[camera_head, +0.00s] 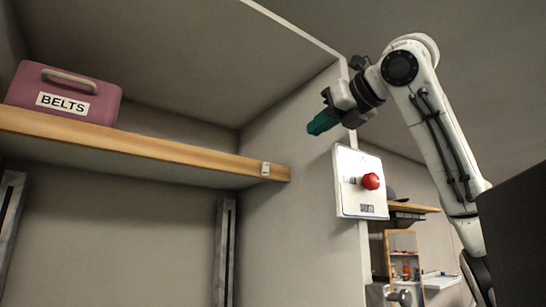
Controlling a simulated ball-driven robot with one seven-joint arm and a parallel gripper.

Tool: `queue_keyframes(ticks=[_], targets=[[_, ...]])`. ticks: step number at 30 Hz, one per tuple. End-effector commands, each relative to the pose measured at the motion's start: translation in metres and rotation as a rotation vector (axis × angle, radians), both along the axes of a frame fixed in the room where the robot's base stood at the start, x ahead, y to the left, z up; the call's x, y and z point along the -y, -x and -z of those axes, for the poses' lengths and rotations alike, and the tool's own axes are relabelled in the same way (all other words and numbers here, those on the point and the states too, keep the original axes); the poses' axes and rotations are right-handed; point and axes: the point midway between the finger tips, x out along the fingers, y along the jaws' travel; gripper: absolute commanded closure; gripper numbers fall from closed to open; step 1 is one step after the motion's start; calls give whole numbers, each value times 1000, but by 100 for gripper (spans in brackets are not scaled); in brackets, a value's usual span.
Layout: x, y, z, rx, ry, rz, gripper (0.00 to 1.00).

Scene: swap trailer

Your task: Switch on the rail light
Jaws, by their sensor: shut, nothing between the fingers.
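A white panel (349,183) is mounted at the end of the grey partition wall. It carries a red round knob (371,181) and small dark markings or controls below it, too small to read. No light fitting that I can tell as the rail light shows. My gripper (319,126), with teal fingers, is shut and empty. It is up and to the left of the panel, apart from it, pointing down and left. A small pale plate (265,169) sits on the front edge of the wooden shelf; I cannot tell if it is a switch or a label.
The wooden shelf (150,151) runs along the left and holds a purple box (65,92) labelled BELTS. Metal uprights (225,250) stand below it. Another shelf (412,208) and a wooden cabinet (403,252) are beyond the partition. There is open air left of the gripper.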

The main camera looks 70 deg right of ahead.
Motion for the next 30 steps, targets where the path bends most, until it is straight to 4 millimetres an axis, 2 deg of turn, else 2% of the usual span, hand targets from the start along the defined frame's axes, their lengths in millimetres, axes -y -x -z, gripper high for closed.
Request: queue_keyframes(ticks=[18, 24, 30], targets=[[64, -104, 17, -2, -5, -1, 100], [79, -129, 22, -1, -3, 0, 100], [86, -140, 26, 0, -1, -1, 100]])
